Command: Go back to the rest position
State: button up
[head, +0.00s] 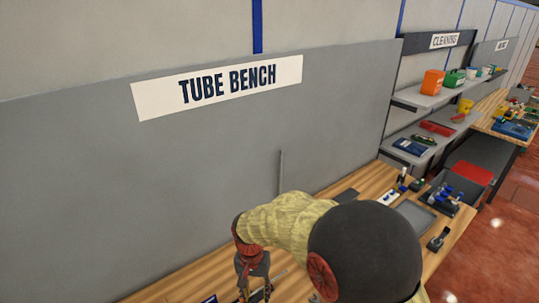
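My arm reaches over the wooden bench (190,286) at the bottom centre of the head view. It has a pale yellow cover, red joints and a large dark round part. My gripper (256,290) points down over the bench at the lower edge of the view. Its fingertips are cut off or too small to read, so I cannot tell whether it is open or holds anything. My arm hides part of the bench behind it.
A grey panel with a "TUBE BENCH" sign (218,86) stands behind the bench. A grey tray (414,217), a dark rack with blue-topped items (441,201) and small tools lie at the bench's right. Shelves (440,94) with an orange container (432,82) stand beyond. Red floor (495,262) is clear at right.

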jog(key=s+d+r+t+b, duration=0.2)
jog(key=s+d+r+b, duration=0.1)
jog(key=s+d, duration=0.3)
jog(key=s+d+r+n+t+b, duration=0.1)
jog(key=s+d+r+b, duration=0.3)
jog(key=d, duration=0.5)
jog(key=s+d+r+n+t+b, duration=0.1)
jog(key=s+d+r+t+b, duration=0.2)
jog(key=s+d+b, duration=0.4)
jog(key=shift+s+d+r+t+y, duration=0.15)
jog(key=shift+s+d+t+y, duration=0.15)
jog(key=shift+s+d, duration=0.35)
